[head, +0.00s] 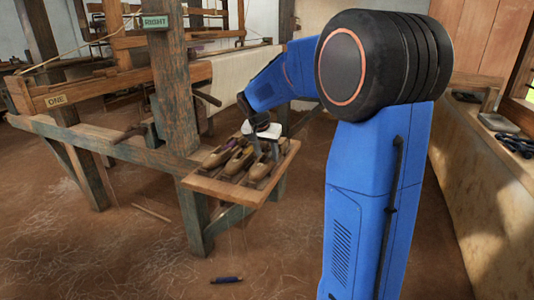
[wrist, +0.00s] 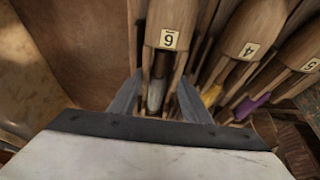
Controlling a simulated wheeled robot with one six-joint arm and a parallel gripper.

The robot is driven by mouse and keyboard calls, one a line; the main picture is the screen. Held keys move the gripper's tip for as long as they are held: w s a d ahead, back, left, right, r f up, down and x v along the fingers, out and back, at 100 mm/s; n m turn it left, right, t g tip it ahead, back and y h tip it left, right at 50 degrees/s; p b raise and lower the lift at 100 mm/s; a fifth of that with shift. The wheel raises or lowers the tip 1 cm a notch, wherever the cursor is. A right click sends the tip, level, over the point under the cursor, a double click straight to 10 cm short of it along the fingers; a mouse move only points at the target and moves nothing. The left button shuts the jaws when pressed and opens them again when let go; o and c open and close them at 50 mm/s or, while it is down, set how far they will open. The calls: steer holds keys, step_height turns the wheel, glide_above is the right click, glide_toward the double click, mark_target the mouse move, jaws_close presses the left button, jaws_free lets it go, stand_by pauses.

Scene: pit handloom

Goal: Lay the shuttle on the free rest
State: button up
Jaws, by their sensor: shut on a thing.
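My gripper (head: 265,150) is over the right side of a wooden shuttle board (head: 215,187). In the wrist view its two grey fingers (wrist: 160,98) stand on either side of a wooden shuttle (wrist: 173,14), shut on it. This shuttle has a pale bobbin and a label that looks like a 6 or 9. In the head view it is the rightmost shuttle (head: 259,171). It is at the board, but I cannot tell whether it touches it. Beside it lie shuttle 4 (wrist: 247,25) with yellow yarn and shuttle 5 (wrist: 300,55) with purple yarn. No empty rest shows clearly.
The board is fixed to the loom frame, beside a thick post (head: 172,90) with a RIGHT sign (head: 155,22). A ONE label (head: 56,101) marks a beam. A blue pen-like object (head: 226,280) and a stick (head: 151,212) lie on the floor. A ledge (head: 470,150) runs along the right.

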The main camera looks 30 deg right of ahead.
steer(key=o, duration=1.3)
step_height(320, 180, up, 8)
stand_by(0.4)
stand_by(0.4)
